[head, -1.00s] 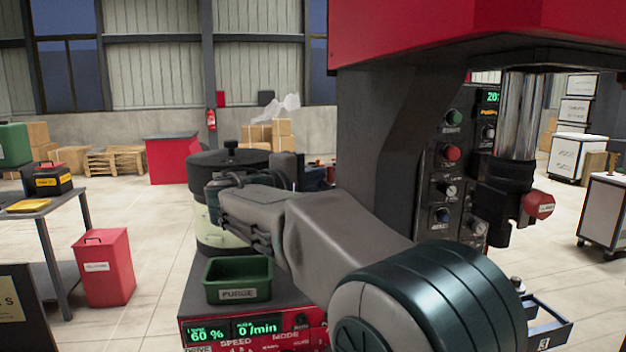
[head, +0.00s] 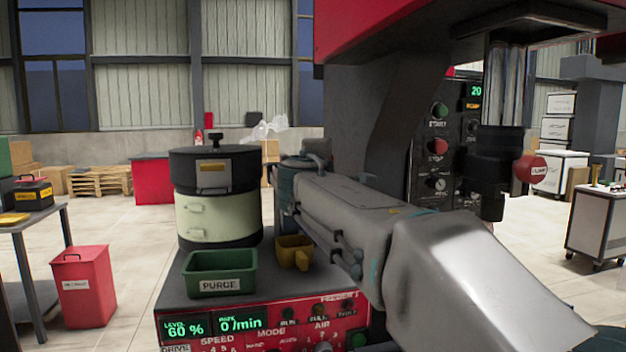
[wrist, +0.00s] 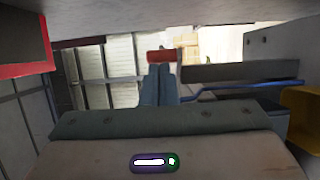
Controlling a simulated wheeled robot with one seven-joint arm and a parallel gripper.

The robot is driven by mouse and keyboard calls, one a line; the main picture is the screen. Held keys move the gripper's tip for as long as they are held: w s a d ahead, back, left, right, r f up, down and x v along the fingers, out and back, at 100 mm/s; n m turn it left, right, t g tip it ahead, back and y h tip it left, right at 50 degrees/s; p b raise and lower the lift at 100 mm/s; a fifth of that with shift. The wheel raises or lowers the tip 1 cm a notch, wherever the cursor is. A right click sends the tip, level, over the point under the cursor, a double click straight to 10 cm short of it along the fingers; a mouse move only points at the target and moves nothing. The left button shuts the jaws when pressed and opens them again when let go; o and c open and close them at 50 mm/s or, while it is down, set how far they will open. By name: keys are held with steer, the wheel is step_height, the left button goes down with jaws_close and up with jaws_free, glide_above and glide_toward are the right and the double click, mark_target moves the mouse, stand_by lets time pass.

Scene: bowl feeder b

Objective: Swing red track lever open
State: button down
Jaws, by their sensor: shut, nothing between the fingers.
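A small red block-like piece, which looks like the red track lever (wrist: 161,56), shows in the wrist view just beyond my fingertips. My gripper (wrist: 158,70) is shut and empty, its two fingers side by side and pointing at the red piece. I cannot tell whether the fingertips touch it. A dark bar (wrist: 240,72) runs right from near the red piece. In the head view my arm hides the gripper and the lever. The feeder bowl (head: 215,170), with a black lid section and pale green body, stands left of my arm.
A green PURGE bin (head: 220,273) and a yellow scoop-like container (head: 294,253) sit on the feeder base (head: 180,290). The black machine column with its button panel (head: 440,150) and a red knob (head: 530,169) stand right. A blue hose (wrist: 240,88) crosses the wrist view.

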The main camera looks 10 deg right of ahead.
steer(key=shift+w+d+b, duration=0.25)
steer(key=shift+d+b, duration=0.15)
steer(key=shift+d, duration=0.3)
steer(key=shift+w+d+b, duration=0.2)
steer(key=shift+d+b, duration=0.15)
steer(key=shift+d, duration=0.3)
steer(key=shift+w+d+b, duration=0.25)
steer(key=shift+d+b, duration=0.15)
steer(key=shift+d, duration=0.3)
